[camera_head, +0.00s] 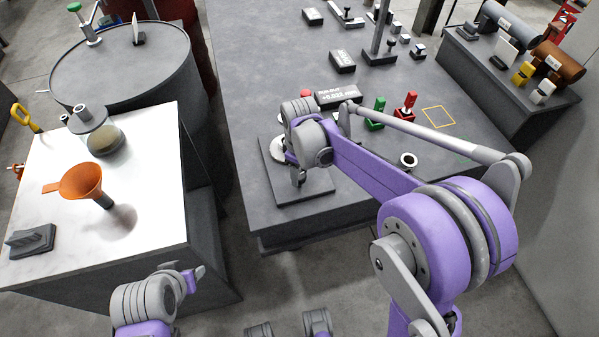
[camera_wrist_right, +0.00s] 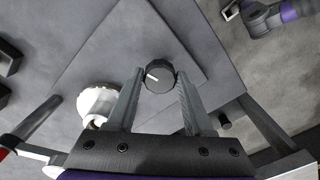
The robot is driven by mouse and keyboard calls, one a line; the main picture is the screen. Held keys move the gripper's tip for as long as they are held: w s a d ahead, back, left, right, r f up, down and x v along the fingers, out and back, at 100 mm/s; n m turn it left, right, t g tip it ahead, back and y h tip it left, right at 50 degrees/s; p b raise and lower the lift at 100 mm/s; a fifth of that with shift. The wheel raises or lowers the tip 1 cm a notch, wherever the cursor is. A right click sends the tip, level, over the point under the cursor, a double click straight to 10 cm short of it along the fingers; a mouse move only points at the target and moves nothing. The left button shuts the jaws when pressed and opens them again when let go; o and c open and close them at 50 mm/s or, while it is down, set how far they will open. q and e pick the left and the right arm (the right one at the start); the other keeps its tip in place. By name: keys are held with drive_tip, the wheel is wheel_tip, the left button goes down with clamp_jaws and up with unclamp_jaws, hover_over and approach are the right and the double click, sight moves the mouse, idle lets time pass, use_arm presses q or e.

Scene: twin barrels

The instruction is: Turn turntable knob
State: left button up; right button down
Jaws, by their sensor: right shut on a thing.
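The black round knob (camera_wrist_right: 160,77) with a white pointer line sits above a flat grey square base in the right wrist view. The pointer aims to the left and slightly up. My right gripper (camera_wrist_right: 159,84) is shut on the knob, with one finger on each side. In the head view my right gripper (camera_head: 298,180) reaches down over the dark square base plate (camera_head: 318,194); the knob is hidden there. A white round part (camera_wrist_right: 98,102) is beside the left finger. My left gripper (camera_head: 192,273) is low in the head view, away from the knob; its jaws are unclear.
A black display box (camera_head: 338,96) reading about +0.022 stands behind my right wrist. Green (camera_head: 376,114) and red (camera_head: 405,104) stands and a small ring (camera_head: 408,160) are on the grey bench. An orange funnel (camera_head: 82,182) stands on the white-topped table to the left.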

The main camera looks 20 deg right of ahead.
sight(300, 174)
drive_tip(key=n, duration=0.4)
drive_tip(key=shift+n+b, duration=0.45)
drive_tip(key=shift+n, duration=1.65)
drive_tip(key=shift+c, duration=1.4)
unclamp_jaws()
wheel_tip(300, 174, up, 11)
drive_tip(key=p, duration=0.1)
drive_tip(key=shift+f, duration=0.1)
